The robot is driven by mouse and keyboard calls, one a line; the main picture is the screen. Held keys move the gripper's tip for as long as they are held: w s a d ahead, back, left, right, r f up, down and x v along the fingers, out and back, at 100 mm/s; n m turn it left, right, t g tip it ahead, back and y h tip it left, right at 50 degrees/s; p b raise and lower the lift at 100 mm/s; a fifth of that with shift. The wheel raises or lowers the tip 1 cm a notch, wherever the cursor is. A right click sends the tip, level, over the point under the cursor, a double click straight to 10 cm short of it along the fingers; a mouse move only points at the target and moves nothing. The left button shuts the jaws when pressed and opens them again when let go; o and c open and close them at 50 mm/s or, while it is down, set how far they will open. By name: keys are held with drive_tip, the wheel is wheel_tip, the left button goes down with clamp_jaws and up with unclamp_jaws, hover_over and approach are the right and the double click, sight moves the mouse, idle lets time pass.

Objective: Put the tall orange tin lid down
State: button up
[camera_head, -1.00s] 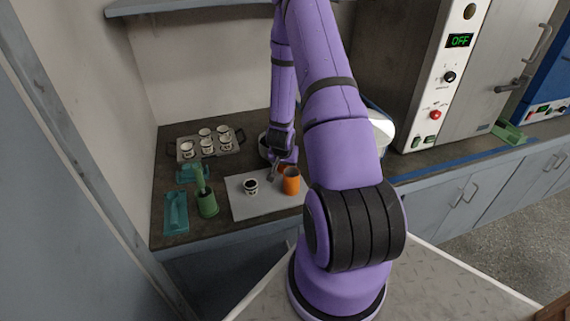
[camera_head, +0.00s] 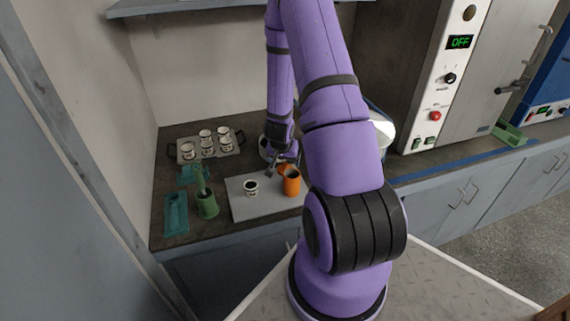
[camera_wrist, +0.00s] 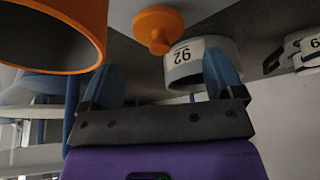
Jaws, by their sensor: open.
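The orange lid (camera_wrist: 158,28) is a flat disc with a stubby knob. In the wrist view it rests on the surface, knob toward my gripper. My gripper (camera_wrist: 165,80) is open, its blue fingers apart and empty; the lid shows beyond them, clear of both. In the head view my gripper (camera_head: 276,172) is small, just left of and behind the tall orange tin (camera_head: 291,186). A bit of orange behind the tin appears to be the lid (camera_head: 283,167), partly hidden. The tin stands open on a grey board (camera_head: 262,207); its open mouth also fills the wrist view's upper left (camera_wrist: 50,62).
A white cup with dark contents (camera_head: 251,188) stands left of the tin; a white cup marked 92 (camera_wrist: 190,65) is near the lid. A tray of several cups (camera_head: 238,147), a green container (camera_head: 208,206) and teal trays (camera_head: 176,214) lie left. A shelf hangs above.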

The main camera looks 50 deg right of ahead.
drive_tip(key=a+r+n+t+y, duration=0.1)
drive_tip(key=a+r+n, duration=0.1)
drive_tip(key=a+r, duration=0.55)
drive_tip(key=w+a+r+n+t+y, duration=0.15)
drive_tip(key=a+r, duration=0.35)
drive_tip(key=r, duration=0.6)
drive_tip(key=a+r+n+t+y, duration=0.1)
drive_tip(key=a+r+n, duration=0.1)
drive_tip(key=a+r, duration=0.55)
drive_tip(key=s+a+r+n, duration=0.3)
drive_tip(key=s+a+r, duration=0.1)
drive_tip(key=s+r, duration=0.4)
drive_tip(key=s+a+r+n, duration=0.4)
drive_tip(key=s+r, duration=0.4)
drive_tip(key=s, duration=0.3)
drive_tip(key=shift+s+a+r, duration=0.2)
drive_tip(key=shift+a+r, duration=0.1)
drive_tip(key=shift+a, duration=0.4)
